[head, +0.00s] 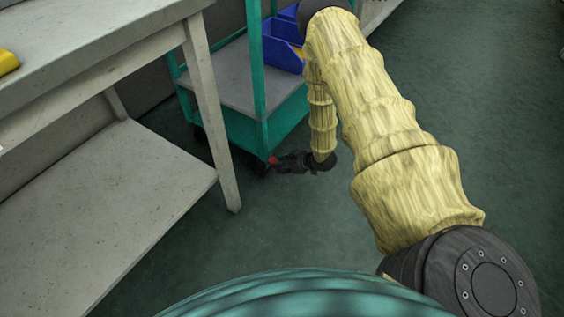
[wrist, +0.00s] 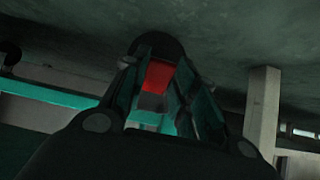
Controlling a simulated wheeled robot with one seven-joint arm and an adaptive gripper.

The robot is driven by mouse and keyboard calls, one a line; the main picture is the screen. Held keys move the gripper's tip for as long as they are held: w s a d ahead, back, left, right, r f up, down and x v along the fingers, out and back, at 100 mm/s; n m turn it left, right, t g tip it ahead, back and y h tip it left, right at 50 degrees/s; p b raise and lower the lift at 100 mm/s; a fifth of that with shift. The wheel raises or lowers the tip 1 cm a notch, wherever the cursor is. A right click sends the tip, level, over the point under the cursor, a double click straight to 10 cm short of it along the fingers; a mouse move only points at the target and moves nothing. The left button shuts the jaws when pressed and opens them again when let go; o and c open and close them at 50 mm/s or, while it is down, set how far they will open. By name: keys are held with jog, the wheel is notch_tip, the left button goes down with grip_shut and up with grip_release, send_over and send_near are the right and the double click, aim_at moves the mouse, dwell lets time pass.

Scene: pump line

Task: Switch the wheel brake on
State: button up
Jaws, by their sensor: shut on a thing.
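The wheel brake is a small red pedal (head: 273,160) at the caster of a green cart (head: 240,125), low by the floor. My gripper (head: 281,162) reaches it from the right in the head view, close to the floor. In the wrist view the red pedal (wrist: 157,75) sits between the two fingers of my gripper (wrist: 156,92). The fingers are shut on it. I cannot tell the pedal's exact tilt.
A grey workbench (head: 120,60) with a lower shelf (head: 110,200) stands at the left, its leg (head: 215,120) near the cart. Blue bins (head: 283,45) sit on the cart. The green floor (head: 300,225) in front and to the right is clear.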

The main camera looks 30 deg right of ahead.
jog(key=shift+o, duration=0.2)
jog(key=shift+f, duration=0.1)
jog(key=shift+c, duration=0.2)
jog(key=o, duration=1)
jog(key=shift+o, duration=0.2)
jog(key=v, duration=1.2)
jog(key=shift+s+f, duration=0.2)
jog(key=shift+d, duration=0.1)
